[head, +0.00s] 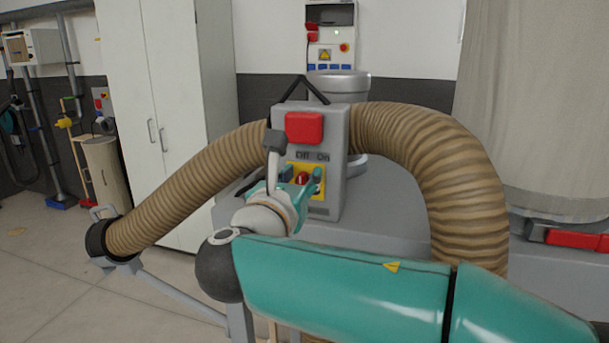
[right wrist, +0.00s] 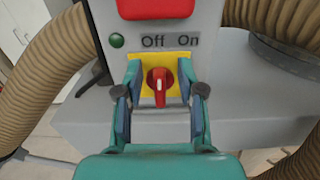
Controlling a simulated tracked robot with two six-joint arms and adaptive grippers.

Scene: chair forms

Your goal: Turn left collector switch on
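The collector switch is a red rotary knob (right wrist: 153,80) with a white mark, on a yellow plate (right wrist: 137,62) below the labels "Off" and "On" (right wrist: 170,40). Its white mark stands about vertical in the right wrist view. In the head view the red knob (head: 303,178) is small and partly hidden by my gripper. My right gripper (right wrist: 160,77) is open, with one finger on each side of the knob and visible gaps between. In the head view the right gripper (head: 301,175) is in front of the grey control box (head: 331,150). My left gripper is out of view.
A large red cover (head: 304,128) sits above the labels, with a green lamp (right wrist: 117,41) beside them. Thick tan hoses (head: 440,150) arch on both sides of the box. A white cabinet (head: 165,90) stands behind on the left; the floor at left is mostly clear.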

